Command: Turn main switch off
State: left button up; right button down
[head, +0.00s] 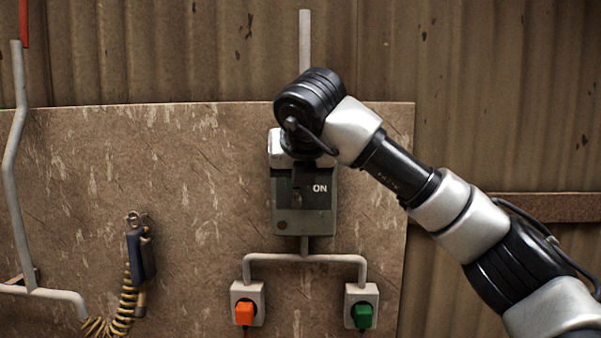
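The main switch is a dark grey-green box (304,220) on the wall board, with a white "ON" label on its face. My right arm comes in from the right, and its wrist covers the upper part of the box. My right gripper (296,157) is at the top of the box, mostly hidden behind the wrist. I cannot see its fingertips, whether it touches the switch, or whether it is open or shut. The switch handle's position is not clear. My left gripper is not in view.
Below the box, conduits lead to an orange button (244,312) and a green button (362,315). A dark tool with a coiled yellow hose (127,300) hangs at left. A bent grey pipe (20,140) runs down the far left.

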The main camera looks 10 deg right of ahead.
dwell(0.5)
jog(key=c, duration=1.1)
grip_release()
jog(key=shift+a, duration=0.1)
jog(key=b+v, duration=0.3)
jog(key=v, duration=0.7)
jog(key=shift+s+r, duration=0.2)
jog(key=shift+r, duration=0.1)
jog(key=shift+a, duration=0.1)
